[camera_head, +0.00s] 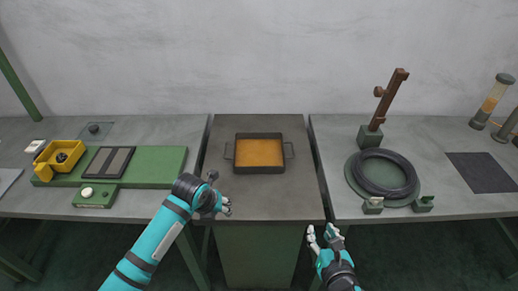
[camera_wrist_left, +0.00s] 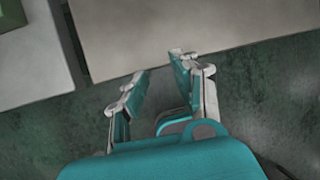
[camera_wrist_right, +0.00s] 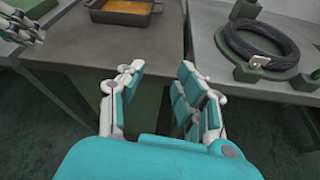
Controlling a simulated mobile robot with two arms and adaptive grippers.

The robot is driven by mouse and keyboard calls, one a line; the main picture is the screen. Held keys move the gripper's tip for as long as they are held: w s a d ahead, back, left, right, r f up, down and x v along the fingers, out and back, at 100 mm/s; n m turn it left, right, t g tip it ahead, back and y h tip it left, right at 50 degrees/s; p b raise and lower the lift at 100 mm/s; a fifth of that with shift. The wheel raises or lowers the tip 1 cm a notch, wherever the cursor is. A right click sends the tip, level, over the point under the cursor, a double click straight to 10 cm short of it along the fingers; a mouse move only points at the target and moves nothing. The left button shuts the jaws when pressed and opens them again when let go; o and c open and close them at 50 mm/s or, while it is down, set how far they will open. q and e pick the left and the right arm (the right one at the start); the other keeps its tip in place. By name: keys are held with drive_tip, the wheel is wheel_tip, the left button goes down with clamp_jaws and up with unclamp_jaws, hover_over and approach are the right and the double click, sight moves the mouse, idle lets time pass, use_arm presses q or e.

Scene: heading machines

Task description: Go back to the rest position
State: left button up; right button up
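My left gripper (camera_head: 224,205) is above the front left edge of the middle table (camera_head: 300,200), and its arm comes in from the lower left. In the left wrist view its fingers (camera_wrist_left: 157,85) stand apart with nothing between them. My right gripper (camera_head: 326,238) is in front of the middle table's front right corner, over the floor. In the right wrist view its fingers (camera_wrist_right: 160,80) stand apart and empty. Neither gripper touches any object.
A dark tray with an orange inside (camera_head: 258,136) sits on the middle table. A green board with a yellow part (camera_head: 60,157) lies on the left table. A coiled black cable (camera_head: 385,173), a brown post (camera_head: 388,100) and glass cylinders (camera_head: 492,98) stand on the right table.

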use_arm(q)
drive_tip(key=shift+s, duration=0.1)
